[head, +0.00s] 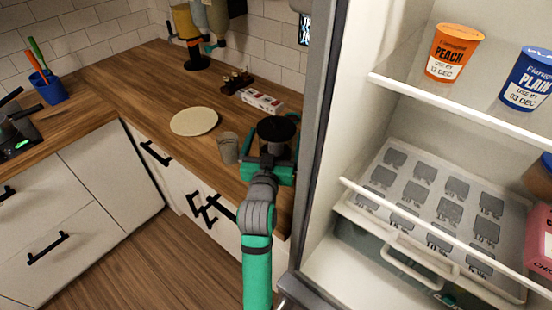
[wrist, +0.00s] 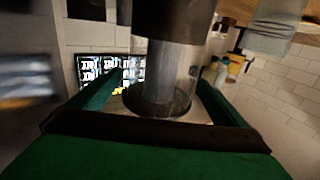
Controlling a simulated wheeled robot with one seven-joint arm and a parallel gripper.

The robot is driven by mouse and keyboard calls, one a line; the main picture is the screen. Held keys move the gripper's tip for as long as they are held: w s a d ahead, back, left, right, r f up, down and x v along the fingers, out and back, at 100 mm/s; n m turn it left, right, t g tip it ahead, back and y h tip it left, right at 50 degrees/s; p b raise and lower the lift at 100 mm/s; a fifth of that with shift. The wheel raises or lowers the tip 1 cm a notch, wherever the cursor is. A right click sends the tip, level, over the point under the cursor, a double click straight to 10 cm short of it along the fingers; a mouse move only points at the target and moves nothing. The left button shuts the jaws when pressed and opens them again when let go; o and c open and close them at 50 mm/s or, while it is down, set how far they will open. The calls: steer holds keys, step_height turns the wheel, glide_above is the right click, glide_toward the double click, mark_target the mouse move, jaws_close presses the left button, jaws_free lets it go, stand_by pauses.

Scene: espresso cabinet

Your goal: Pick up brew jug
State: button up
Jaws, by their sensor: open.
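The brew jug (head: 277,129) stands near the front edge of the wooden counter, its round black top showing above my gripper (head: 270,160). In the wrist view the jug (wrist: 168,85) is a clear cylinder with a dark upper part and a dark lower ring, and a grey column shows inside. My gripper's green fingers (wrist: 160,92) are open, one on each side of the jug. I cannot tell whether either finger touches it. The jug's lower body is hidden by my gripper in the head view.
A grey cup (head: 228,148) stands just left of my gripper. A pale round plate (head: 194,121) and a white-and-red carton (head: 262,100) lie behind. The open fridge (head: 318,150) stands close on the right. Counter left of the plate is clear.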

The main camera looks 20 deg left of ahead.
steer(key=shift+w, duration=0.5)
steer(key=shift+s+a, duration=0.15)
steer(key=c, duration=0.5)
steer(key=shift+s+r, duration=0.1)
steer(key=c, duration=1.6)
steer(key=shift+c, duration=0.2)
steer(key=shift+r, duration=0.1)
